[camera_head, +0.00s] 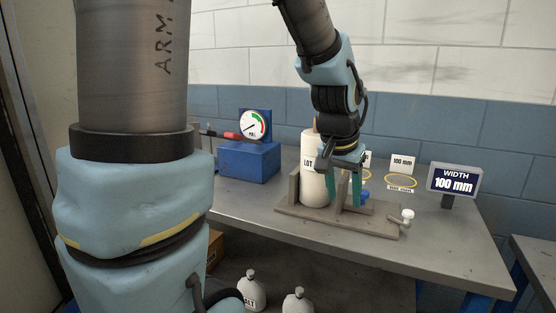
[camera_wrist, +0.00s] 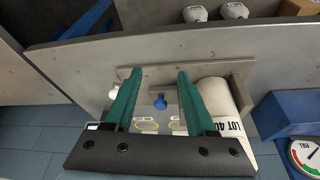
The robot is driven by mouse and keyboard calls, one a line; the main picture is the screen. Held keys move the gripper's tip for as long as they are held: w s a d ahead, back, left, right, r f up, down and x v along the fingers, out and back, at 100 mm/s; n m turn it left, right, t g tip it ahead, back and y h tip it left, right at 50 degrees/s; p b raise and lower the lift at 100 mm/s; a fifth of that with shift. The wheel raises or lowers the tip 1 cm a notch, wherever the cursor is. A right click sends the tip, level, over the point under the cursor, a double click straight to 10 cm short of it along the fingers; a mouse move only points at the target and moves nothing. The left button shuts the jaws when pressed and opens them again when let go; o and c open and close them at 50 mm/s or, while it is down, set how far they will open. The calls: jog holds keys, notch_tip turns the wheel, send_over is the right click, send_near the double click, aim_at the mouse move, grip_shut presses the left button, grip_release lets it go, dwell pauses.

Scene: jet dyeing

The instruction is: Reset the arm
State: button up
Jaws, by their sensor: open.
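My arm hides part of the stand.
A blue gauge box (camera_head: 249,160) stands at the left on the bench (camera_head: 440,262). A WIDTH 100 mm display (camera_head: 454,181) stands at the right. Yellow rings (camera_head: 401,181) with cards lie behind the stand. The bench's front right is clear.

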jog(key=s+a+f+n+y, duration=0.1)
jog(key=a+f+n, duration=0.2)
jog(key=a, duration=0.7)
jog(key=s+a+f+n+g+y, duration=0.1)
jog(key=a+f+n, duration=0.2)
jog(key=a, duration=0.7)
jog(key=shift+s+a+f, duration=0.3)
jog(key=shift+s+f, duration=0.1)
jog(key=shift+f, duration=0.2)
